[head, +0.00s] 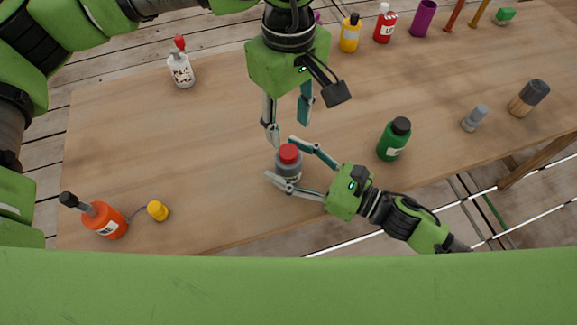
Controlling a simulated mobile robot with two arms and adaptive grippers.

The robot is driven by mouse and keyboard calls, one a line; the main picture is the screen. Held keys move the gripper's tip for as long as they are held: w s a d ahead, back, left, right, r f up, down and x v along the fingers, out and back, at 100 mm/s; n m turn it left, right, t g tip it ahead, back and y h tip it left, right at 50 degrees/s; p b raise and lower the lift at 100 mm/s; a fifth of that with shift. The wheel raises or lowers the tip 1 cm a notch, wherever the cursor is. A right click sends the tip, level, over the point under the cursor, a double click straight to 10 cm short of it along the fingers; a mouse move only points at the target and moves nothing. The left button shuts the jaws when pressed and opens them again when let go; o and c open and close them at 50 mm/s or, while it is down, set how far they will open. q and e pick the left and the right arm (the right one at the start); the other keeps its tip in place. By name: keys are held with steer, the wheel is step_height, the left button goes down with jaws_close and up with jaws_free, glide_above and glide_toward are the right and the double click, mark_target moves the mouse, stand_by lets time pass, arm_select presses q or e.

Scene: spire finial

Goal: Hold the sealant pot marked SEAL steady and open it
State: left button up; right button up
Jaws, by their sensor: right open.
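A small grey pot (289,172) with a red lid (289,153) stands upright on the wooden table near its front edge. Its label is too small to read, so I cannot tell whether it says SEAL. My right gripper (281,158) is open, low at the table, with one finger on each side of the pot. I cannot tell whether the fingers touch it. My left gripper (287,127) hangs above and just behind the pot, pointing down. Its two fingers are apart with nothing between them.
A green bottle (394,140) stands right of the pot. An orange bottle (105,220) and yellow cap (157,210) are front left. A white bottle (181,72) is back left; yellow (350,34) and red (385,27) bottles are at the back. The table's left middle is clear.

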mark_target(288, 151)
steer(key=shift+c, duration=0.3)
jaws_close()
arm_select(q)
steer(key=m, duration=0.6)
steer(key=shift+m, duration=0.3)
steer(key=m, duration=0.6)
steer(key=shift+m, duration=0.3)
steer(key=shift+f, duration=4)
